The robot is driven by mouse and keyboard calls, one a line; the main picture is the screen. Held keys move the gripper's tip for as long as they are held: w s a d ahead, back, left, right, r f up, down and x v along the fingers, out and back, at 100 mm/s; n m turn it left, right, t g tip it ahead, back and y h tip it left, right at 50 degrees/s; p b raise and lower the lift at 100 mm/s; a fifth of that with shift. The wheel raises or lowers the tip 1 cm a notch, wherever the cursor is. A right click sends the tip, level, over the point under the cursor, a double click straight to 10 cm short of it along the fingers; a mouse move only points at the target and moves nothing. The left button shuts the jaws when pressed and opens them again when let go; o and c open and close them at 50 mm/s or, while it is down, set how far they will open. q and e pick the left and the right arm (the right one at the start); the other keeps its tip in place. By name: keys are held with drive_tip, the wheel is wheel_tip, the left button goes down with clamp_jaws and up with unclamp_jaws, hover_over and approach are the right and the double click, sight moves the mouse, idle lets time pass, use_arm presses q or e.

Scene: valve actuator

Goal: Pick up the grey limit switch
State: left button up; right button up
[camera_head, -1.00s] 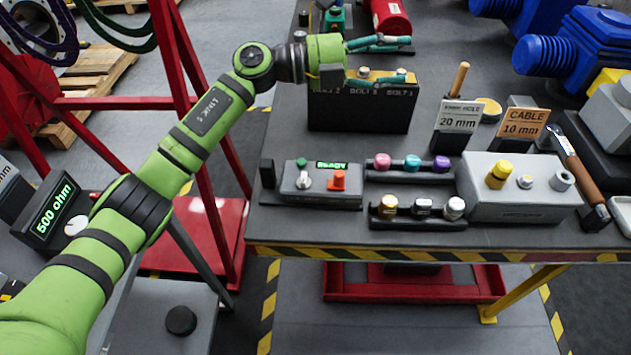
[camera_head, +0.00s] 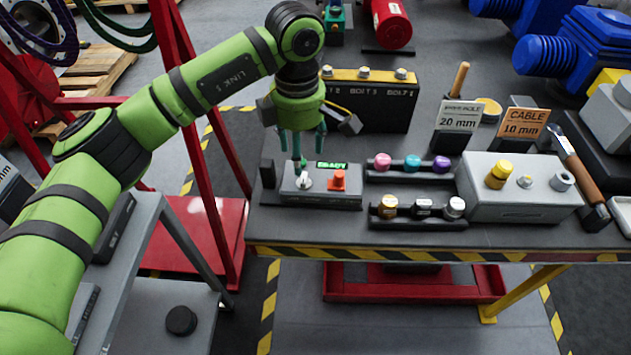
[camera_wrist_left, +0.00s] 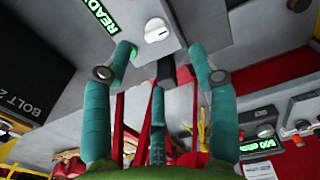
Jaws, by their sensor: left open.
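I cannot tell for certain which part is the grey limit switch. A low grey box (camera_head: 318,190) with a lit READY display, a white knob and a red button stands at the table's front left. A larger grey box (camera_head: 522,188) with a yellow knob and two metal fittings stands further right. My left gripper (camera_head: 303,150) points down, open and empty, over the left part of the READY box. In the left wrist view, its spread fingers (camera_wrist_left: 159,68) are near the white knob (camera_wrist_left: 156,30). My right gripper is out of view.
A black bolt rack (camera_head: 365,105) stands behind the gripper. Small racks of coloured knobs (camera_head: 411,163) and metal fittings (camera_head: 417,208) lie right of the READY box. A hammer (camera_head: 578,165) and size signs stand further right. The striped table edge (camera_head: 430,254) is in front.

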sight(302, 177)
use_arm(q)
drive_tip(key=f, duration=0.7)
drive_tip(key=shift+w+f, duration=0.2)
drive_tip(key=shift+f, duration=0.2)
drive_tip(key=shift+c, duration=0.4)
